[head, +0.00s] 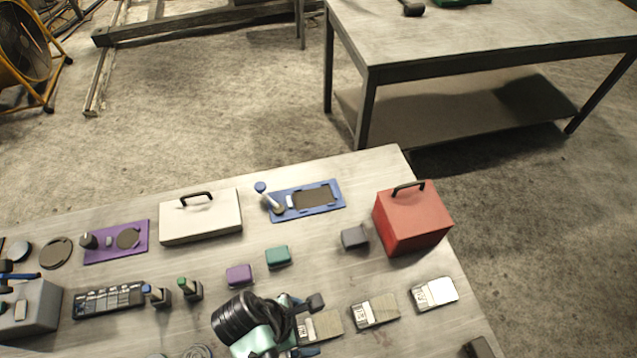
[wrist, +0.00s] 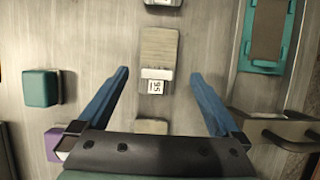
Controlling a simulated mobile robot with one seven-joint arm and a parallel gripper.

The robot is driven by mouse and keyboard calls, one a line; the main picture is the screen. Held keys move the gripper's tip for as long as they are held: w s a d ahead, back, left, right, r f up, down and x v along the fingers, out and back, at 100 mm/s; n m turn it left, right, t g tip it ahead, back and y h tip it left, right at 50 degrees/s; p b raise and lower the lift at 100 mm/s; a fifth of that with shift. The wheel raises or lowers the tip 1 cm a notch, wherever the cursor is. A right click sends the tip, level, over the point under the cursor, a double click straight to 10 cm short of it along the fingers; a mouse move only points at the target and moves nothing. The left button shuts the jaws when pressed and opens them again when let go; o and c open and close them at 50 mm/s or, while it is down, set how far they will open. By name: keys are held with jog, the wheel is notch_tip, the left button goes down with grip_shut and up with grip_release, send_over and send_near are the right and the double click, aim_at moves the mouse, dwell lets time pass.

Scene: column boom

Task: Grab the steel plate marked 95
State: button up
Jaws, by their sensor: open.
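The steel plate marked 95 (wrist: 159,48) lies flat on the workbench in the wrist view, a grey plate with a white label block at its near end. My gripper (wrist: 160,76) is open, with its blue fingers apart on either side of the plate and nothing held. The plate's near end lies between the fingertips; I cannot tell the height gap. In the head view, the plate nearest my gripper (head: 326,324) appears to be this one; its label is too small to read there.
Two similar plates (head: 377,310) (head: 435,293) lie to the right. A teal block (wrist: 40,88) and a purple block (wrist: 54,142) sit left of my gripper. A teal fixture (wrist: 244,52) and dark handle (wrist: 290,135) are to its right. A red box (head: 413,222) stands at the bench's right edge.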

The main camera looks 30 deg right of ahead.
aim_at(317, 327)
jog(key=shift+x, duration=1.8)
jog(key=shift+w+d, duration=0.15)
grip_shut()
